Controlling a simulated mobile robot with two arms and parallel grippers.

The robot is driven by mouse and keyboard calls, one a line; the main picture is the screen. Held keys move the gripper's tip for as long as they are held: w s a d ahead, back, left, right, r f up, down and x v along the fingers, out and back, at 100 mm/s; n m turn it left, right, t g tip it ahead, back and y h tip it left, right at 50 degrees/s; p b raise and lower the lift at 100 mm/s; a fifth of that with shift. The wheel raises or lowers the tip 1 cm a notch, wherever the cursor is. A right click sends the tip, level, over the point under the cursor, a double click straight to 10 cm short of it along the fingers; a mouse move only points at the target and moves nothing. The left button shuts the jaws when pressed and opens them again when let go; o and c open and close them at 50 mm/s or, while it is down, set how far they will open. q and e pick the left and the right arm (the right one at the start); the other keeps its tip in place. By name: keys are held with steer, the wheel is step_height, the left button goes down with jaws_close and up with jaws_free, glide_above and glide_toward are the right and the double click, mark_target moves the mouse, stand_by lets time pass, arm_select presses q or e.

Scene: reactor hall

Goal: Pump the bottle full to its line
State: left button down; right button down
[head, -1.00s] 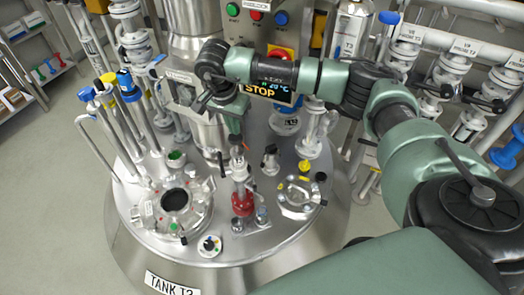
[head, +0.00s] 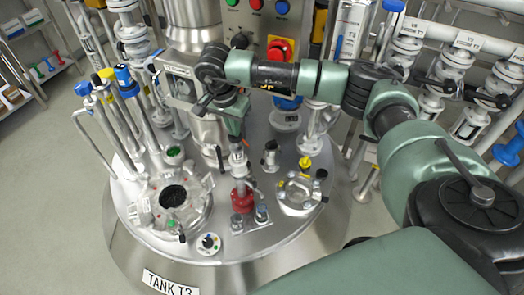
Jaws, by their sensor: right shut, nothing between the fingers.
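A hand pump with a red body (head: 242,197) and a metal upper part stands upright on the tank lid (head: 270,238), near its middle. My right gripper (head: 236,140) is shut and empty, pointing down directly over the top of the pump. It hides the pump's top, so I cannot tell whether the two touch. I cannot clearly make out the bottle or its fill line. My left gripper is not in view.
An open round port (head: 173,197) lies left of the pump, and a clamped sight glass (head: 297,194) lies right of it. Blue-capped pipes (head: 124,77) rise at the left. A control panel (head: 268,18) stands behind my arm, with valves (head: 468,122) at the right.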

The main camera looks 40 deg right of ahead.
steer(key=shift+f+b, duration=0.75)
steer(key=shift+f, duration=0.5)
steer(key=shift+r, duration=0.1)
steer(key=shift+r+p, duration=1.75)
steer(key=shift+r, duration=1)
steer(key=shift+f, duration=0.1)
